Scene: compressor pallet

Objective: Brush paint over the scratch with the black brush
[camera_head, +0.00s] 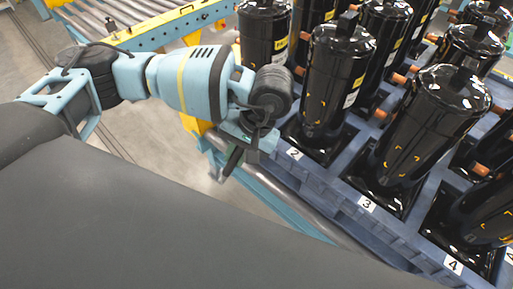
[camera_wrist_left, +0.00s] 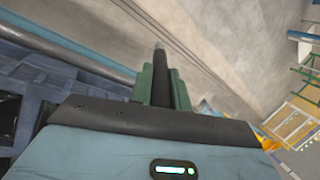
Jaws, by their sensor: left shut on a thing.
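My left gripper (camera_head: 231,163) hangs beside the near edge of the blue pallet, left of the slot labelled 2. In the left wrist view its green fingers (camera_wrist_left: 161,88) are shut on the black brush (camera_wrist_left: 160,70), whose tip points away from the wrist. Black compressors stand upright in the pallet. I cannot make out a scratch itself. The gripper is apart from the compressors. My right gripper is not in view.
The blue pallet (camera_head: 330,200) has labels 2, 3 and 4 along its near edge. Copper stubs stick out of the compressors. A roller conveyor (camera_head: 120,15) with blue and yellow rails lies at the back left. Grey floor is open below the gripper.

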